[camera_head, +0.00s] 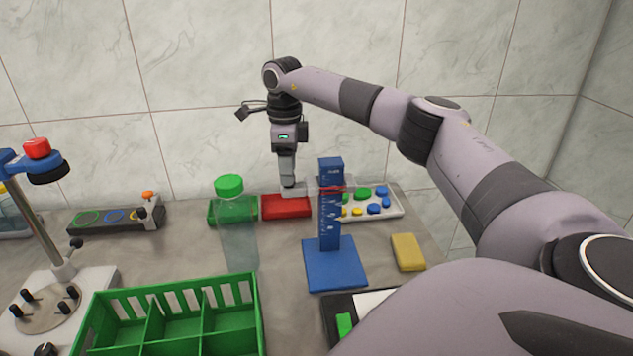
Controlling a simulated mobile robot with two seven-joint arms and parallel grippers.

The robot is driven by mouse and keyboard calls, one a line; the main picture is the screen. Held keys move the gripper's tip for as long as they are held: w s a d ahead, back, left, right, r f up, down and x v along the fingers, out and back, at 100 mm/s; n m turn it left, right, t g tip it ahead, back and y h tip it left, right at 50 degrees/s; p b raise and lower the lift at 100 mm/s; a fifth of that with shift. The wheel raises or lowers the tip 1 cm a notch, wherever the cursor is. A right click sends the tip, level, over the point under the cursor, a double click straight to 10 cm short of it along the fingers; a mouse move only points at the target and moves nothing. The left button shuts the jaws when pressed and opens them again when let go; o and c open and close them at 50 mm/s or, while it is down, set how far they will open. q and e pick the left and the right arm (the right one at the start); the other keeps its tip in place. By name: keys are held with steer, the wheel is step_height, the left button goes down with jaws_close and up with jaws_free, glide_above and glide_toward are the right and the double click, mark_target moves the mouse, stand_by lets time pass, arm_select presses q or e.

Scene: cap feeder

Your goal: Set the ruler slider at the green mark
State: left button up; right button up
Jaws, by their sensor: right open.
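The blue ruler (329,215) stands upright on a square blue base (335,265), with pale scale marks on its face. A clear slider with a red line (334,188) sits around the upper part of the ruler. I cannot make out a green mark on the ruler. My right gripper (300,188) is just left of the slider, at about its height. It is open; whether its fingers touch the slider is too small to tell. My left gripper is out of view.
A white tray of coloured caps (392,211) is behind the ruler, with red (286,207) and green (232,212) bins to its left. A clear green-capped bottle (238,240), green crate (165,290) and yellow block (408,252) stand nearby.

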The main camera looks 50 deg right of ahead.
steer(key=shift+r, duration=3.2)
